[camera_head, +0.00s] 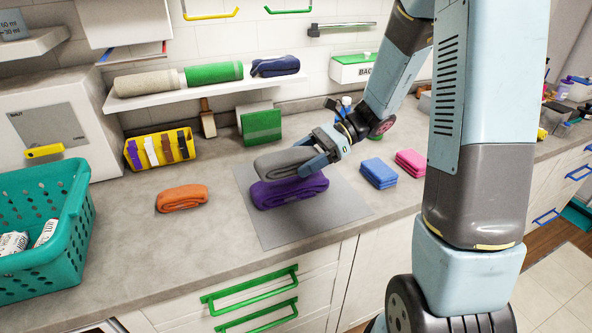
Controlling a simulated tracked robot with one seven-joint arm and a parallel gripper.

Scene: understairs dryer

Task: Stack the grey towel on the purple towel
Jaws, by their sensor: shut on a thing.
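The grey towel (284,162) is folded and held in my gripper (318,156), which is shut on its right end. The purple towel (290,191) lies folded on a grey mat (343,207) on the counter. The grey towel is directly above the purple towel in the picture, and its lower side appears very near or touching it. I cannot tell whether there is a small gap. The gripper's fingers hide the grey towel's right end.
An orange towel (182,198) lies left of the mat. Blue (378,173) and pink (410,162) folded cloths lie to the right. A yellow holder (160,149) and a green block-like item (261,126) stand behind. A teal basket (45,228) stands at the left.

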